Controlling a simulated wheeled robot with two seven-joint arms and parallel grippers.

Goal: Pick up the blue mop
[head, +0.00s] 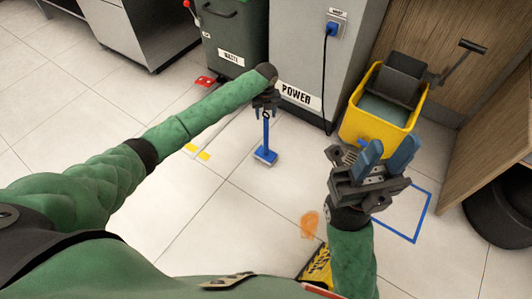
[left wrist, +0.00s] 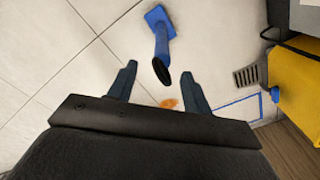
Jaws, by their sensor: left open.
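The blue mop (head: 266,135) stands upright on the tiled floor, its flat blue head at the bottom. In the left wrist view the mop (left wrist: 162,40) shows its dark handle end toward the gripper. My left gripper (head: 266,104) is at the top of the handle. In the left wrist view its fingers (left wrist: 160,85) are open, with the handle end beyond and roughly between the fingertips. I cannot tell whether they touch it. My right gripper (head: 388,147) is empty, its fingers apart, well to the right of the mop.
An orange stain (head: 309,224) lies on the floor near a yellow sign (head: 317,265). A yellow mop bucket (head: 375,125) stands at the right beside a wooden panel. A grey power cabinet (head: 325,60) and a green bin (head: 233,40) stand behind. The floor around the mop is clear.

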